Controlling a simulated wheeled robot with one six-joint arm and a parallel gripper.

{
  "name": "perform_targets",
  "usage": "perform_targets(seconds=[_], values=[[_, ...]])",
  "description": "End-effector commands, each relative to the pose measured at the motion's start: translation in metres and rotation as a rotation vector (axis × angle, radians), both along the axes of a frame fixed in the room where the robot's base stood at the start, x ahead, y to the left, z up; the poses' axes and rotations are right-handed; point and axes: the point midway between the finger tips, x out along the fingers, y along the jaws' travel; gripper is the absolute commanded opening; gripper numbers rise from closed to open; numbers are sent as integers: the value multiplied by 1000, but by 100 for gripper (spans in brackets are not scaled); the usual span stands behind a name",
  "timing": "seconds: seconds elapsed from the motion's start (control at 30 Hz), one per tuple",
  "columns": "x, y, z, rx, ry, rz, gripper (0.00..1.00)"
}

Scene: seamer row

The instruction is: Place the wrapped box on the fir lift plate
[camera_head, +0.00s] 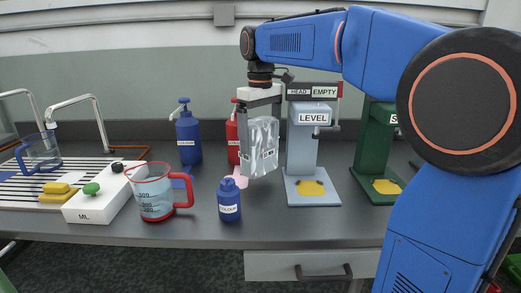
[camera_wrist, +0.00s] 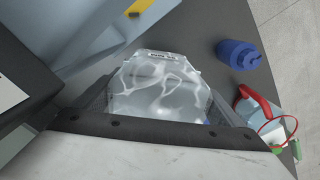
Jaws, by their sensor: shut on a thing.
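The wrapped box (camera_head: 263,148), in shiny clear-grey wrap with a white label, hangs upright in my gripper (camera_head: 259,118) above the counter. The wrist view shows the box (camera_wrist: 160,88) between both fingers. My gripper is shut on it. The fir-green stand (camera_head: 375,145) is to the right, partly hidden by my arm; its label is cut off. Its green lift plate (camera_head: 364,187) lies low at the front with a yellow patch on it. The box is left of this plate, with the pale blue stand (camera_head: 302,150) between them.
The pale blue stand, labelled LEVEL, has its own plate (camera_head: 311,199) with a yellow patch. A small blue bottle (camera_head: 229,203), a red-handled measuring jug (camera_head: 153,192), and blue (camera_head: 188,138) and red (camera_head: 232,135) pump bottles stand left. The counter's front edge is close.

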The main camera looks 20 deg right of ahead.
Motion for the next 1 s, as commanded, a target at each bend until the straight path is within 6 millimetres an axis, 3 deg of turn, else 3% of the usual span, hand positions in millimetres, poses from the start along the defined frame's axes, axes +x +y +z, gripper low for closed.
perform_targets(seconds=[0.37, 0.77, 0.8, 1.0], values=[[-1, 0, -38, 0, 1, 0, 54], [0, 0, -43, 0, 0, 0, 54], [0, 0, -43, 0, 0, 0, 98], [0, 0, -43, 0, 0, 0, 100]])
